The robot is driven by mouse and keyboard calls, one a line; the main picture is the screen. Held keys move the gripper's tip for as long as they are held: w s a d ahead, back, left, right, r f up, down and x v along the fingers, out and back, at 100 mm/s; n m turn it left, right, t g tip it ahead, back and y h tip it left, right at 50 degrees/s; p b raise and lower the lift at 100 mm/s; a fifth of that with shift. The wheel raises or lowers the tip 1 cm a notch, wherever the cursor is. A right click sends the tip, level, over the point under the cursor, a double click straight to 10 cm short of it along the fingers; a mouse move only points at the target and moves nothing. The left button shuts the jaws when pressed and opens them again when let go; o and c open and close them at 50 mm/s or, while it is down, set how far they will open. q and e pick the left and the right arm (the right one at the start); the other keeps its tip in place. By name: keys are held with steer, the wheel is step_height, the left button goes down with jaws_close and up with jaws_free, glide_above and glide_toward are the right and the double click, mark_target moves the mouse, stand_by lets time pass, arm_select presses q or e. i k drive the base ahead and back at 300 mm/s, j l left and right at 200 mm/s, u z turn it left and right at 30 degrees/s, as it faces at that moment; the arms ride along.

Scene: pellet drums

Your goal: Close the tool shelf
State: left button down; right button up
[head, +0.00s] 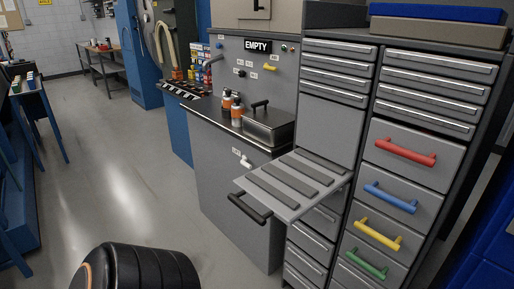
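The tool shelf (292,184) is a flat grey pull-out tray with several dark strips across its top. It stands out from the grey drawer cabinet, to the left of the coloured handles, in the open position. Its black bar handle (248,208) is on the front edge, facing left and toward me. The tray looks level and nothing lies on it except the strips. Neither of my grippers is in view, and nothing is seen touching the shelf or its handle.
Drawers with red (405,152), blue, yellow and green handles are shut at the right. A workbench (215,116) with a metal box (268,127) and orange bottles stands behind the shelf. The floor (135,170) left of the shelf is clear. A blue table (35,85) stands far left.

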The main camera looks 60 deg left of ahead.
mark_target(290, 185)
steer(key=u, duration=0.45)
steer(key=j+u, duration=0.1)
steer(key=u, duration=0.85)
steer(key=i+u, duration=0.1)
steer(key=u, duration=0.4)
